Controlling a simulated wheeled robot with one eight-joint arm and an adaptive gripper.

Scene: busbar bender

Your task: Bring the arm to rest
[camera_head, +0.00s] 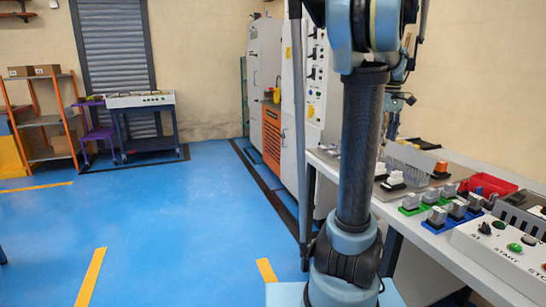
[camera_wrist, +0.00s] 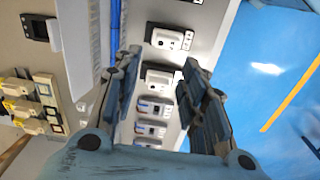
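My arm stands upright in the middle of the head view, and its lower column hides part of the bench behind it. My gripper (camera_head: 396,103) hangs beyond the arm, above the back part of the workbench (camera_head: 412,222), partly hidden. In the wrist view my gripper (camera_wrist: 160,62) has its two fingers spread apart. Nothing is held between them. White and grey switch modules (camera_wrist: 158,78) on a panel show through the gap, and I cannot tell how far off they are.
The bench carries several switch blocks on green and blue bases (camera_head: 437,216), a red bin (camera_head: 486,185) and a control box with buttons (camera_head: 505,246). Tall grey cabinets (camera_head: 265,70) stand behind. A cart (camera_head: 142,115) and shelf rack (camera_head: 45,120) are at left. Blue floor (camera_head: 170,220) is clear.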

